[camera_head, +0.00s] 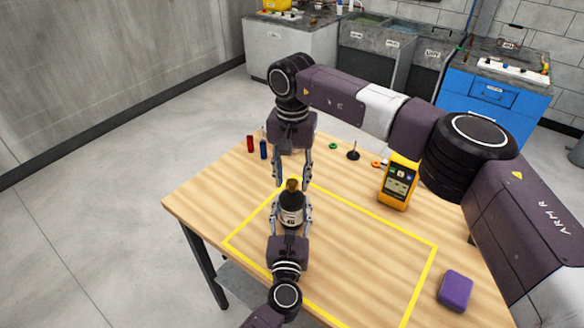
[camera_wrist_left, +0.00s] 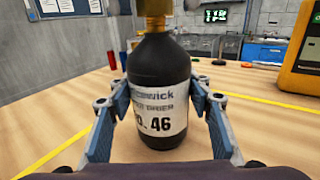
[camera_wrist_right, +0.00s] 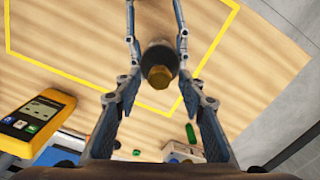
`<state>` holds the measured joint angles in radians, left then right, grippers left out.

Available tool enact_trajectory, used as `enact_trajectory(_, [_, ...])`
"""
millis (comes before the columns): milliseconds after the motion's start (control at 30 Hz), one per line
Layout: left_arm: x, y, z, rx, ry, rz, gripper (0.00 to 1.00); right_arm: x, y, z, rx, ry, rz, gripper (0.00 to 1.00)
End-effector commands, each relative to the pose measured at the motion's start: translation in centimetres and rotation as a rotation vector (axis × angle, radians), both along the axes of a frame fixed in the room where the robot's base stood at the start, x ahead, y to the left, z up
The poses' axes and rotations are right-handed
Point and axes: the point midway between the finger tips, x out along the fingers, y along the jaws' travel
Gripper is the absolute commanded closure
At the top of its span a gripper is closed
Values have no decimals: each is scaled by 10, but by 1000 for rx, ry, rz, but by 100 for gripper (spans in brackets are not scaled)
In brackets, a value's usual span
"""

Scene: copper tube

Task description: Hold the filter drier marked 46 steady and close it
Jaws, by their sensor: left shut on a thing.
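The filter drier (camera_head: 291,208) is a black bottle with a white label and a brass-coloured top. It stands upright near the far left of the yellow outline. Its label reads 46 in the left wrist view (camera_wrist_left: 160,122). My left gripper (camera_head: 291,213) is shut on its body from the near side. My right gripper (camera_head: 293,178) points down from above, with its fingers apart on either side of the brass top (camera_wrist_right: 160,76). In the right wrist view a gap shows between the fingers and the top. The lower body is partly hidden by my left fingers.
A yellow meter (camera_head: 398,182) stands to the right and a purple block (camera_head: 455,290) lies near the right edge. Red (camera_head: 250,144) and blue (camera_head: 263,149) cylinders stand at the back left. Small rings and a black stand (camera_head: 353,153) sit at the back. The outlined area is otherwise mostly clear.

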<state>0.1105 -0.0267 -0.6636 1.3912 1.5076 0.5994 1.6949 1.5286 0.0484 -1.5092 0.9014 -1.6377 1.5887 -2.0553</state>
Motion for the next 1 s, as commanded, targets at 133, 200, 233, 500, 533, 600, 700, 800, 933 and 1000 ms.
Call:
enact_trajectory(133, [0,0,0,1,-1,1,100,0,0,-2,0,0,0,63])
enact_trajectory(200, [0,0,0,1,-1,1,100,0,0,-2,0,0,0,63])
enact_trajectory(233, [0,0,0,1,-1,1,100,0,0,-2,0,0,0,63])
enact_trajectory(500, [0,0,0,1,-1,1,100,0,0,-2,0,0,-1,86])
enact_trajectory(533, [0,0,0,1,-1,1,100,0,0,-2,0,0,-1,90])
enact_trajectory(600, [0,0,0,1,-1,1,100,0,0,-2,0,0,-1,97])
enact_trajectory(700, [0,0,0,1,-1,1,100,0,0,-2,0,-1,-1,100])
enact_trajectory(800, [0,0,0,1,-1,1,100,0,0,-2,0,-1,-18,100])
enact_trajectory(933, [0,0,0,1,-1,1,100,0,0,-2,0,0,-137,100])
enact_trajectory(1000, [0,0,0,1,-1,0,100,0,0,-2,0,0,-245,100])
